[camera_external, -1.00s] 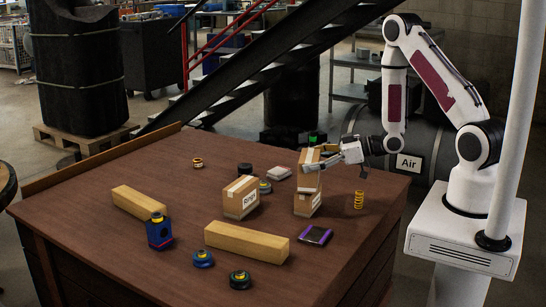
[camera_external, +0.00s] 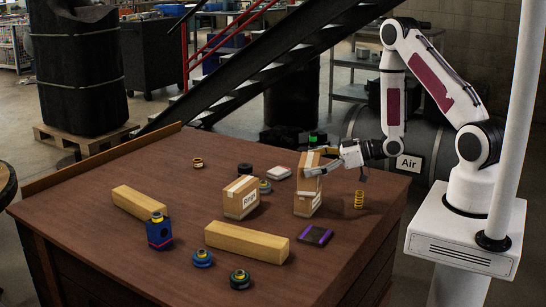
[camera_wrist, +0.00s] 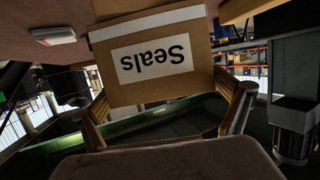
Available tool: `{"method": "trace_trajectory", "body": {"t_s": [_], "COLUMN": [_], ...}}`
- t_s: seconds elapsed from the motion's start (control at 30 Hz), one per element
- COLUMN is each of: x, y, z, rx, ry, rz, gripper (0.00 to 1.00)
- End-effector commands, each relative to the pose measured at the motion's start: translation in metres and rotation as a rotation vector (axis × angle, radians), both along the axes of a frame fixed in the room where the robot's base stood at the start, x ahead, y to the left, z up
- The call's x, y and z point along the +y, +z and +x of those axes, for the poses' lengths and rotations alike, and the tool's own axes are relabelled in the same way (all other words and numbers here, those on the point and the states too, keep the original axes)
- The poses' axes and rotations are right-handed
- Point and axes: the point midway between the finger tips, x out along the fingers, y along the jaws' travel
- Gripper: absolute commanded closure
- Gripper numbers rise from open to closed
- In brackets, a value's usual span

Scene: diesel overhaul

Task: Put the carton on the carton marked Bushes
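My gripper (camera_external: 313,163) is at the right side of the table, its fingers on either side of a small brown carton (camera_external: 307,183). In the wrist view this carton (camera_wrist: 155,60) has a white label reading "Seals", upside down, and my gripper (camera_wrist: 165,95) appears closed against its sides. Another carton (camera_external: 303,206) stands directly beneath it on the table; its label is too small to read. The held carton is at the lower one's top, roughly above it; I cannot tell whether they touch. A third carton (camera_external: 236,203), its label seemingly "Rings", stands to the left.
Two wooden blocks (camera_external: 247,241) (camera_external: 139,203), a blue part (camera_external: 159,234), round parts (camera_external: 202,258) and a purple-edged dark piece (camera_external: 315,235) lie toward the front. A pale flat piece (camera_external: 279,173) lies behind the cartons.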

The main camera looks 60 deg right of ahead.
Motion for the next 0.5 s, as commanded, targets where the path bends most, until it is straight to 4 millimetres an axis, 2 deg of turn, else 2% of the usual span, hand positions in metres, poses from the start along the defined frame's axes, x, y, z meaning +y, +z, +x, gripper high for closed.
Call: {"method": "trace_trajectory", "body": {"t_s": [0.23,0.5], "x": [0.0,-0.009], "y": [0.003,0.01], "z": [0.0,-0.019], "rx": [0.0,0.0], "ry": [0.0,-0.002], "rz": [0.0,0.0], "gripper": [0.0,0.0]}}
